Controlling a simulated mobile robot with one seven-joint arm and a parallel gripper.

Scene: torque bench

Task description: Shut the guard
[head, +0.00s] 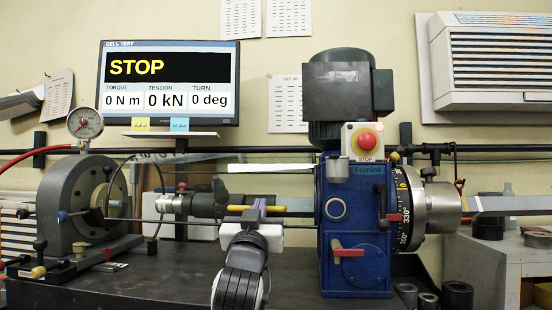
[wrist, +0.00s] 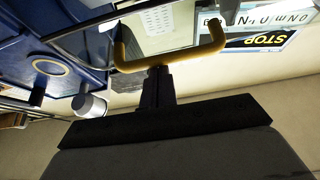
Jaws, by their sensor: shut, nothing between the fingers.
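The guard's yellow handle (head: 243,207) shows at mid-height in the head view, left of the blue machine (head: 355,225). In the wrist view the handle (wrist: 166,52) is a U-shaped yellow bar. The guard itself looks clear, so its outline and how far it is open are hard to tell. My gripper (head: 262,204) is shut and empty, at the right part of the handle in the head view. In the wrist view my gripper's dark fingers (wrist: 157,78) reach up to the handle's bar. They look very close to it or touching; I cannot tell which.
A grey clamp housing (head: 65,195) stands at the left, and a graduated dial (head: 412,208) is at the right of the blue machine. A red stop button (head: 367,139) sits on top. The screen (head: 168,82) reads STOP. Dark sleeves (head: 457,297) stand at the front right.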

